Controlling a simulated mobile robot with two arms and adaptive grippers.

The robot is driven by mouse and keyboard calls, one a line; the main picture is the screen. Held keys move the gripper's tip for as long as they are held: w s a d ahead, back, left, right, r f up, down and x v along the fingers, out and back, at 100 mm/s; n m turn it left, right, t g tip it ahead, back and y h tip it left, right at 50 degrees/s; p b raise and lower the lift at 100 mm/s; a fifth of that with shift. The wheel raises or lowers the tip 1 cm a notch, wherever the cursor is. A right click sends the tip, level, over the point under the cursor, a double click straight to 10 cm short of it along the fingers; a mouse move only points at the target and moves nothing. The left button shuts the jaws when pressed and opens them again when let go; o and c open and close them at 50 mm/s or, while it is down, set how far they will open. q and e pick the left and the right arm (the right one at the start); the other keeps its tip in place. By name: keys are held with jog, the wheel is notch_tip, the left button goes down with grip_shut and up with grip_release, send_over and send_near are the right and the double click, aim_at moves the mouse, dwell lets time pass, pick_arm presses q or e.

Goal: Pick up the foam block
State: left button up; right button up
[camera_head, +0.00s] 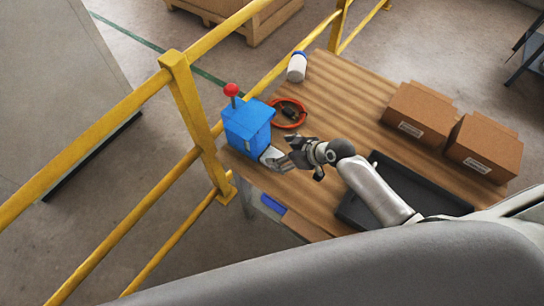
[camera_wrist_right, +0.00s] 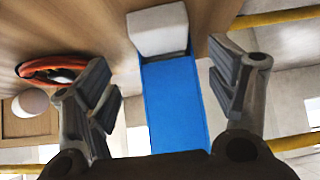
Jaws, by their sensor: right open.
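A small pale block (camera_head: 270,156), which looks like the foam block, sits on the wooden table at the foot of a blue box. My right gripper (camera_head: 296,155) is just right of the block, with its fingers pointing left toward it. In the right wrist view the white block (camera_wrist_right: 158,30) appears in the gap between the fingers, in front of the blue box (camera_wrist_right: 172,100). The right gripper (camera_wrist_right: 165,80) is open, and no finger visibly touches the block. In the head view the gripper partly hides the block's right side. My left gripper is not in view.
The blue box (camera_head: 247,122) has a red knob (camera_head: 231,90). A black tray (camera_head: 360,213) and two cardboard boxes (camera_head: 418,113) (camera_head: 484,147) stand right. A yellow railing (camera_head: 188,105) runs along the left.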

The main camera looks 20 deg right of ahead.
aim_at(273, 156)
jog(key=shift+w+a+f, duration=0.15)
jog(key=shift+a+f, duration=0.1)
jog(key=shift+f, duration=0.15)
jog(key=x, duration=0.3)
jog(key=shift+f+p, duration=0.35)
jog(key=shift+f, duration=0.1)
jog(key=shift+a+f, duration=0.15)
jog(key=shift+a, duration=0.05)
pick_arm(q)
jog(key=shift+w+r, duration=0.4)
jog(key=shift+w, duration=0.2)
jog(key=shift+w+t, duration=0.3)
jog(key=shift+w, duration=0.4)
pick_arm(e)
jog(key=c, duration=0.8)
